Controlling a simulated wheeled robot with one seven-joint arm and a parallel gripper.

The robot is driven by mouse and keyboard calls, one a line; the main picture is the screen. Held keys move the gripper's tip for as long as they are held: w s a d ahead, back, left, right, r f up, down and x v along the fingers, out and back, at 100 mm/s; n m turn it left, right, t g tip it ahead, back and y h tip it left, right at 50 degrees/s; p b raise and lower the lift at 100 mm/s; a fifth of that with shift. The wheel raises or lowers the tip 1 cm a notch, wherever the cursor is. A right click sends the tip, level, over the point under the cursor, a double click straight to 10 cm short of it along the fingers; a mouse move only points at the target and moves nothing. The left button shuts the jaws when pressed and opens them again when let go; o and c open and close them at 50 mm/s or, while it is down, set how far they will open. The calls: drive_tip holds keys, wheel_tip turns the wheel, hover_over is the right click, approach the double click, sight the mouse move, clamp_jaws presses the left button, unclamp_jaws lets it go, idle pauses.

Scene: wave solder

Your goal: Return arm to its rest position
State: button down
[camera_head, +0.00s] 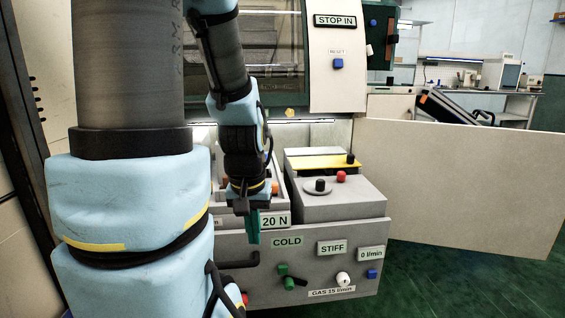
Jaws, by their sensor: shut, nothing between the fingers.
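My arm comes in from the left, with a large blue and grey link close to the camera. Its forearm hangs down in front of the machine. My gripper (252,226) points down at the end of it, shut and empty. Its tips are just left of the "20 N" label (276,221) and above the "COLD" label (287,242). I cannot tell whether the tips touch the machine front. The arm hides part of the machine's left side.
The grey machine box (336,201) carries a black knob (320,185) and a red knob (341,176). A green valve handle (289,282) sticks out of its front. A beige panel (470,185) stands to the right. Green floor (440,285) is free at the lower right.

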wheel_tip(320, 180, up, 21)
drive_tip(key=p, duration=2)
drive_tip(key=shift+s+a+p, duration=0.25)
drive_tip(key=shift+a+p, duration=0.1)
drive_tip(key=shift+p, duration=0.05)
